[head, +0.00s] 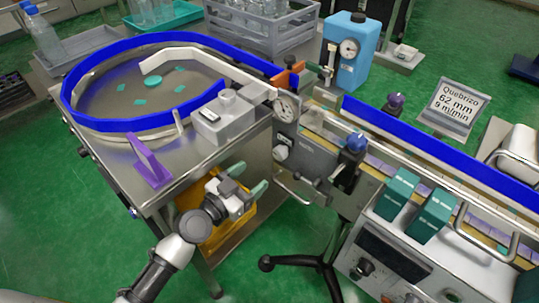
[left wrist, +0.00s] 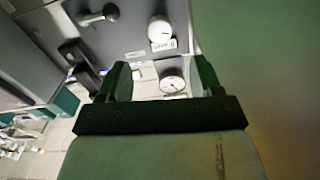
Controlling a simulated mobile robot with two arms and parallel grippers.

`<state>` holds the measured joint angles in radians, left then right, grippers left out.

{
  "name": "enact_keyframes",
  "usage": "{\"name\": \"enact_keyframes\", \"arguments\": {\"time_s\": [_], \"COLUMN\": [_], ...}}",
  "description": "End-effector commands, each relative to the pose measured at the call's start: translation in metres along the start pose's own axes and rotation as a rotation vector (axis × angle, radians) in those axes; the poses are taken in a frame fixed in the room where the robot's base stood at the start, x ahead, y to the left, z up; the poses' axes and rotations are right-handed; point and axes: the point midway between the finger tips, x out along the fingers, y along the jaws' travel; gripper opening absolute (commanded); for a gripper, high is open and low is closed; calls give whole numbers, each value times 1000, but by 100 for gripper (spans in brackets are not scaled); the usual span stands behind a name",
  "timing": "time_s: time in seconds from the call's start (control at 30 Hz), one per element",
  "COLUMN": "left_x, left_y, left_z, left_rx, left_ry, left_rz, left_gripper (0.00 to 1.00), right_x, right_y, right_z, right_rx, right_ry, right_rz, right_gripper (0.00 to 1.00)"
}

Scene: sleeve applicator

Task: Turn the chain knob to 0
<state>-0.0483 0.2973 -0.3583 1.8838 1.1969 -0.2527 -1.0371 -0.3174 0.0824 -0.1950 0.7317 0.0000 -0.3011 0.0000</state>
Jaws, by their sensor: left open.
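A round pale knob (left wrist: 160,30) with a small label just below it sits on the grey machine front in the left wrist view. The label is too small to read surely; I take this as the chain knob. In the head view the knob (head: 281,153) is on the machine's end panel, below a dial. My left gripper (head: 249,178) is open and empty, left of and a little below the knob in that picture, apart from it. My right gripper is not in view.
The white dial gauge (head: 287,107) is above the knob, and also shows in the wrist view (left wrist: 172,80). A black-ended lever (left wrist: 106,14) is beside the knob. The steel table (head: 200,155) with a blue-rimmed turntable stands left; the conveyor (head: 440,150) runs right.

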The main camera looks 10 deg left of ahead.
Motion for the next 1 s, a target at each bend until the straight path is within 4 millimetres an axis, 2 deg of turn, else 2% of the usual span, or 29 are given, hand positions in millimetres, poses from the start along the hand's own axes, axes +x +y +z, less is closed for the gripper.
{"name": "enact_keyframes", "arguments": {"time_s": [0.2,0.4,0.5,0.63,0.9,1.0], "left_x": [43,76,87,94,95,95], "left_y": [0,0,0,0,0,0], "left_z": [-3,-1,0,0,0,0], "left_rx": [-5,-3,-3,-3,-2,-2], "left_ry": [3,0,-1,-1,-1,-2], "left_rz": [0,-1,-1,-1,-1,-1], "left_gripper": [65,65,65,65,65,51], "right_x": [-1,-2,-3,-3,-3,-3], "right_y": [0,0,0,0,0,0], "right_z": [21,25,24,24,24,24], "right_rx": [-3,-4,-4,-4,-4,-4], "right_ry": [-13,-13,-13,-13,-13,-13], "right_rz": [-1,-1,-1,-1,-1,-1], "right_gripper": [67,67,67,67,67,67]}}
